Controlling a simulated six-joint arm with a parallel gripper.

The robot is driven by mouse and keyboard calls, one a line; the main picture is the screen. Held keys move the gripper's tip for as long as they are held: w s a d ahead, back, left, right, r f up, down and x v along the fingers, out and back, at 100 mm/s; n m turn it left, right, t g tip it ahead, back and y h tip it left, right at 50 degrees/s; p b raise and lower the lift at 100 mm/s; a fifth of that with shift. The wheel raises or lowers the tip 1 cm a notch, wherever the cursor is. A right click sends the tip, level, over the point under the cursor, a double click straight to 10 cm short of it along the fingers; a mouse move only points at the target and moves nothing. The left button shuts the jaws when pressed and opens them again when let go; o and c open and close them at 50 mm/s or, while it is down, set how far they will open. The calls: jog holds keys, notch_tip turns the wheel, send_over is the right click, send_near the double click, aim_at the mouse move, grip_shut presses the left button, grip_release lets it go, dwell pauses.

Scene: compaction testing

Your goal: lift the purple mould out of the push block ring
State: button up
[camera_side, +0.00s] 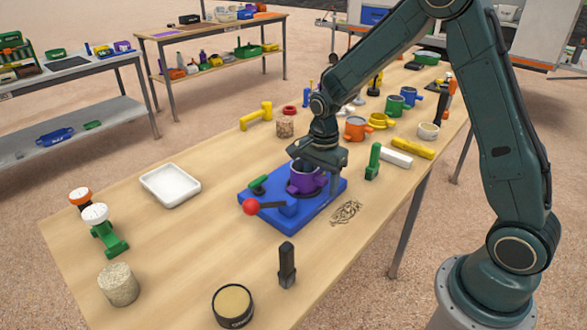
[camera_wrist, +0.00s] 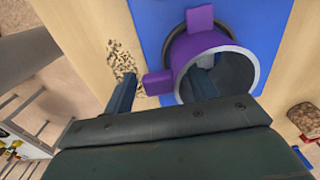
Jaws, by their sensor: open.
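The purple mould (camera_side: 306,182) stands upright on the blue push block (camera_side: 322,205), and its lower end meets the block. In the wrist view the mould (camera_wrist: 202,20) is an open cylinder with a pale rim and side lugs, over the blue block (camera_wrist: 152,25). My gripper (camera_side: 318,170) is right above and at the mould. In the wrist view my gripper (camera_wrist: 163,95) is open, with one finger outside the mould and the other over its opening, so the wall lies between them. I cannot tell whether either finger touches it.
A red-knobbed lever (camera_side: 250,206) and a green part (camera_side: 258,184) sit on the block's left side. Loose soil (camera_side: 346,212) lies to its right. A white tray (camera_side: 170,186), dark post (camera_side: 287,265), green tool (camera_side: 374,162) and orange mould (camera_side: 355,128) stand around.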

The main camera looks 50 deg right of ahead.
jog(key=shift+c, duration=0.3)
jog(key=c, duration=1)
jog(key=shift+w+r, duration=0.1)
jog(key=shift+r, duration=0.75)
jog(key=shift+c, duration=0.3)
notch_tip(320, 180, up, 18)
jog(key=shift+r, duration=0.15)
jog(key=shift+c, duration=0.5)
